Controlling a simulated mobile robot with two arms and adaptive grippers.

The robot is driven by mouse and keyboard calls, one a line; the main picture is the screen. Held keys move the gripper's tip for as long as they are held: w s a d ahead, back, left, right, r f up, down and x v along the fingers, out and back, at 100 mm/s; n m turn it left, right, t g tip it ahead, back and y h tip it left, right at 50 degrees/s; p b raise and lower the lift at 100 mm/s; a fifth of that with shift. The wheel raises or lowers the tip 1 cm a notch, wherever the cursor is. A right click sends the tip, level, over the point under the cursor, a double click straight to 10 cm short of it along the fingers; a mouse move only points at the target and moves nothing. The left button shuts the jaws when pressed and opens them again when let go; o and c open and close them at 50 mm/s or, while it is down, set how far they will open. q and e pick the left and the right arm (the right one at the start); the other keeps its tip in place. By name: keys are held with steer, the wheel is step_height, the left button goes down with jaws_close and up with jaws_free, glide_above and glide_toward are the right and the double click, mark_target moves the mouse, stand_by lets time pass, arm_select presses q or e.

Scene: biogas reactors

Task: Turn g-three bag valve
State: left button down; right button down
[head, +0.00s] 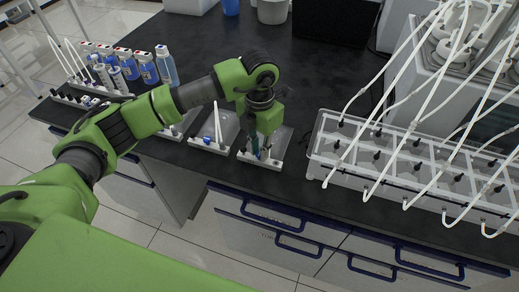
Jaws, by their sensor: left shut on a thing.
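My left arm reaches from the left over the dark bench. My left gripper (262,148) points down at the rightmost small white stand (249,157) near the bench's front edge. It is shut on a small part there, which seems to be the bag valve; the fingers mostly hide it. A clear grey bag shows behind the gripper on that stand. A similar white stand (206,147) with a clear bag (225,126) and a white tube sits just left of it. I cannot read any label telling which is g-three. My right gripper is not in view.
A clear rack (335,135) with white tubes stands to the right. A blue cup (231,7) and a grey-white beaker (272,10) are at the back. The bench middle is clear. Drawers with blue handles lie below.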

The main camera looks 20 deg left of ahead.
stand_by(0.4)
arm_select(q)
steer(key=c, duration=1.9)
jaws_free()
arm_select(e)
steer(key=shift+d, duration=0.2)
arm_select(q)
steer(key=shift+r, duration=0.15)
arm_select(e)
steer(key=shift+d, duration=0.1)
arm_select(q)
step_height(320, 180, up, 12)
steer(key=shift+f, duration=0.1)
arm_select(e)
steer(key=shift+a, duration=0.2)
